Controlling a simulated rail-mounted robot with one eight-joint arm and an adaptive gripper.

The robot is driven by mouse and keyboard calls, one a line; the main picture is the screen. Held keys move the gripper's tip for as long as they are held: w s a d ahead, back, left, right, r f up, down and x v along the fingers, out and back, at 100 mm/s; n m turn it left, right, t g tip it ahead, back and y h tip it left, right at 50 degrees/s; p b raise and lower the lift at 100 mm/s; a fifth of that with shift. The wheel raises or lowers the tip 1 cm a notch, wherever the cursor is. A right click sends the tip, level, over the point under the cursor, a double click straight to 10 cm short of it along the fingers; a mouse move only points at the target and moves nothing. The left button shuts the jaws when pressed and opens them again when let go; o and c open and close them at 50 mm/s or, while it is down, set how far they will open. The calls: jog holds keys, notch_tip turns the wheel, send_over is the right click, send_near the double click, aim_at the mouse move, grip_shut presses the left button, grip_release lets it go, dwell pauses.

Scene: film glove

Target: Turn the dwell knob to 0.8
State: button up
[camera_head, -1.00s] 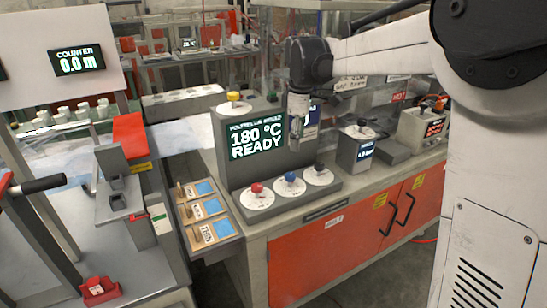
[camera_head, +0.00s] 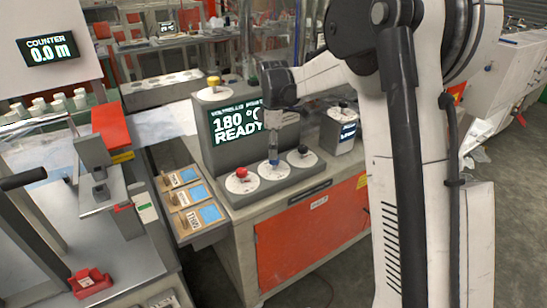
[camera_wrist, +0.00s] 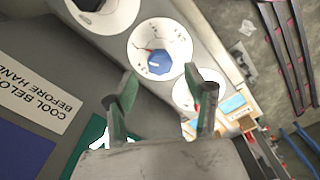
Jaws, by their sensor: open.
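A blue knob (camera_wrist: 159,63) sits on a white dial (camera_wrist: 143,38), with a red mark beside it in the wrist view. A red knob (camera_head: 241,172) is to its left and a black knob (camera_head: 303,149) to its right in the head view. I cannot read which dial is labelled dwell, nor its setting. My gripper (camera_head: 273,151) points down above the blue knob's dial. In the wrist view its fingers (camera_wrist: 166,92) are spread and empty, with the blue knob seen beyond the gap. The right finger partly covers the red knob's dial (camera_wrist: 184,92).
The station's display (camera_head: 236,124) reads 180 °C READY, partly hidden by my arm. A yellow knob (camera_head: 213,82) is on top of its housing. A grey box (camera_head: 344,131) stands right of the dials.

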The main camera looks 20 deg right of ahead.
aim_at(274, 163)
jog(key=shift+f, duration=1.95)
jog(key=c, duration=1.1)
